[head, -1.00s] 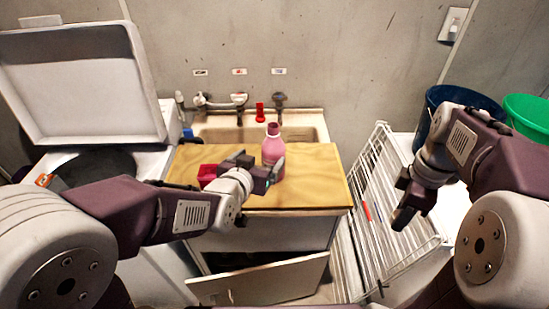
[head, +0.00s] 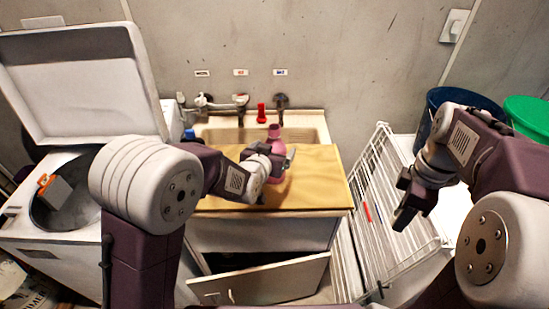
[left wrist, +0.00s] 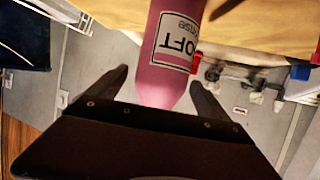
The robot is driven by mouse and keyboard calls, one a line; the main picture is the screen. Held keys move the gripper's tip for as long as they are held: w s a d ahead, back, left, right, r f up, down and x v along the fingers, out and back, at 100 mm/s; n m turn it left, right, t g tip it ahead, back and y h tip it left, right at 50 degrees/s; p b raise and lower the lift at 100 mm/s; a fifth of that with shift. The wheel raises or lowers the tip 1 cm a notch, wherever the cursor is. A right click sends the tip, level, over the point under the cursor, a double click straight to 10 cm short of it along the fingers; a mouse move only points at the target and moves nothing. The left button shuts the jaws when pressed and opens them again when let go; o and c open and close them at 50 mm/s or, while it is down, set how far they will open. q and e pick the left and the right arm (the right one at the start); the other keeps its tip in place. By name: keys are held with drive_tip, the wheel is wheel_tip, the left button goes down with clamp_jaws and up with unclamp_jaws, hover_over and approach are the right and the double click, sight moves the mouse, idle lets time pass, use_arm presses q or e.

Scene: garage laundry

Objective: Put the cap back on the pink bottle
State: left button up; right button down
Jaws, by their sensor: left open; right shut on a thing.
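The pink bottle (head: 274,133) stands upright on the wooden board, in front of the sink. In the head view my left gripper (head: 285,164) is in front of its body and hides much of it. In the left wrist view the bottle (left wrist: 176,62) with its white label lies between the two spread fingers of the left gripper (left wrist: 160,80); the fingers look apart from it. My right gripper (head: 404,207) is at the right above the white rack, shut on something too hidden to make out. I cannot identify the cap in either view.
The wooden board (head: 318,185) is clear on its right side. A red object (head: 261,113) stands by the taps behind the bottle. The white wire rack (head: 375,190) is right of the board. The open washer (head: 50,225) is at the left. A cabinet door (head: 265,280) hangs open below.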

use_arm(q)
drive_tip(key=shift+w+d+f, duration=0.15)
drive_tip(key=shift+w+f, duration=0.1)
drive_tip(key=shift+w, duration=0.35)
drive_tip(key=shift+s, duration=0.1)
drive_tip(key=shift+r, duration=0.1)
clamp_jaws()
drive_tip(key=shift+r, duration=0.1)
